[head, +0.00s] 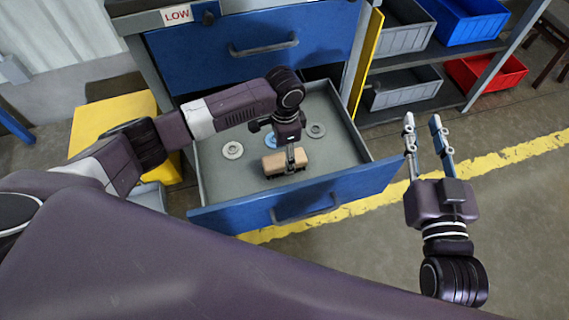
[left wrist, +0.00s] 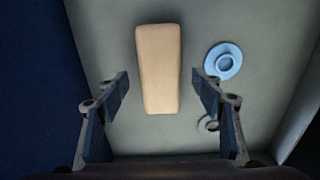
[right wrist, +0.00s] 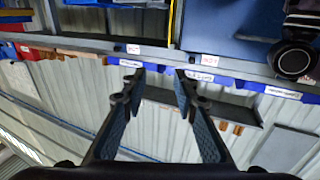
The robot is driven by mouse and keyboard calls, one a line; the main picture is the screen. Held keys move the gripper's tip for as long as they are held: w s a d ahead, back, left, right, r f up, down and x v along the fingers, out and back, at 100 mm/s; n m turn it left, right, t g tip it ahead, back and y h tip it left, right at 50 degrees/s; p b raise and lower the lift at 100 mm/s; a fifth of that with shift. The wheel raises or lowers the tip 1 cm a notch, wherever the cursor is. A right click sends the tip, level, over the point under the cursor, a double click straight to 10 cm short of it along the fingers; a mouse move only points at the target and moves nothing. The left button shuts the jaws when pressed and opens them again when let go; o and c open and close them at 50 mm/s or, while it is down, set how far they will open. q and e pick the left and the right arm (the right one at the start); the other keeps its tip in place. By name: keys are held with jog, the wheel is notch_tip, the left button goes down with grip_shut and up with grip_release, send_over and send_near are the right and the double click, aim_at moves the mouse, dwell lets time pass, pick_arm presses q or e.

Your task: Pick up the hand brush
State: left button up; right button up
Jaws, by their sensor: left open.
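The hand brush (head: 275,164) lies in the open blue drawer, its tan wooden block facing up. In the left wrist view the brush (left wrist: 158,68) shows lengthwise between the fingers and beyond their tips. My left gripper (head: 291,158) is over the brush in the head view, fingers pointing down. Its jaws (left wrist: 160,90) are open, with a gap on each side of the block; I cannot tell the exact height. My right gripper (head: 424,122) is open and empty, raised to the right of the drawer; its open fingers also show in the right wrist view (right wrist: 158,85).
The drawer (head: 230,218) also holds a blue disc (left wrist: 223,61), grey discs (head: 232,150) and bare floor around the brush. Its walls stand close about my left arm. A shelf with grey, blue and red bins (head: 488,77) stands at right. A yellow box (head: 108,115) is at left.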

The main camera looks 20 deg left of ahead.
aim_at(284, 158)
pick_arm(q)
notch_tip(284, 158, down, 3)
jog(key=shift+f+b, duration=0.15)
jog(key=shift+b, duration=0.55)
pick_arm(e)
notch_tip(284, 158, up, 9)
jog(key=s+t+y, duration=0.1)
jog(key=t+y, duration=0.1)
jog(key=t, duration=0.2)
jog(key=shift+s+a+f, duration=0.15)
jog(key=shift+s+a, duration=0.2)
pick_arm(q)
jog(key=shift+c, duration=0.4)
jog(key=c, duration=1.3)
